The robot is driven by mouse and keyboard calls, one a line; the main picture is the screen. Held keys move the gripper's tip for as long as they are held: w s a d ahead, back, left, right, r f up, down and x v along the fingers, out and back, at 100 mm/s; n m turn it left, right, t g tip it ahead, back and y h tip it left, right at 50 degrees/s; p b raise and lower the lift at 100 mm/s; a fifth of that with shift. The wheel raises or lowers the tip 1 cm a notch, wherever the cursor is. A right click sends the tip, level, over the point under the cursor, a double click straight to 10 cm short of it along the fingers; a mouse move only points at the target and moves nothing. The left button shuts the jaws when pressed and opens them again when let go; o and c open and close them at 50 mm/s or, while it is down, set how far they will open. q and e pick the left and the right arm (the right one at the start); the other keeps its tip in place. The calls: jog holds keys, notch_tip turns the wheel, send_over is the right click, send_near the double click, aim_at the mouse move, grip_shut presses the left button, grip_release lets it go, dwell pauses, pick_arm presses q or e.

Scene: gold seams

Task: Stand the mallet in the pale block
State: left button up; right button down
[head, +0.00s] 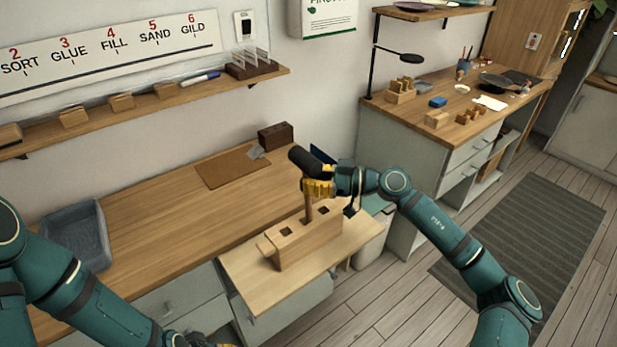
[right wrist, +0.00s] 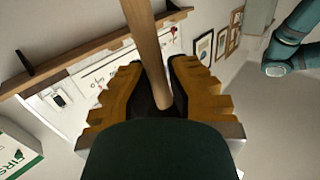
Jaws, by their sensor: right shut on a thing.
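The mallet has a dark cylindrical head (head: 311,162) and a brown wooden handle (head: 309,208). It is upright, head up, over the pale block (head: 308,244), which has square holes in its top. The handle's lower end meets the block's top between two visible holes; I cannot tell how deep it sits, if at all. My right gripper (head: 318,188) is shut on the handle just below the head. The right wrist view shows the handle (right wrist: 147,50) between the yellow fingers (right wrist: 160,100). Only a sliver of my left gripper (head: 222,345) shows at the bottom edge.
The block stands on a light board (head: 245,282) at the bench's front. A brown mat (head: 230,168), a dark brown block (head: 275,136) and a grey tray (head: 75,235) are on the bench (head: 165,225). The bench middle is clear. A second counter (head: 460,120) with small items stands right.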

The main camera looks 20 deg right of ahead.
jog(key=shift+f, duration=1.05)
dwell(0.4)
jog(key=c, duration=1)
grip_release()
jog(key=shift+d, duration=0.1)
jog(key=shift+p+v, duration=1.8)
jog(key=shift+v, duration=2.65)
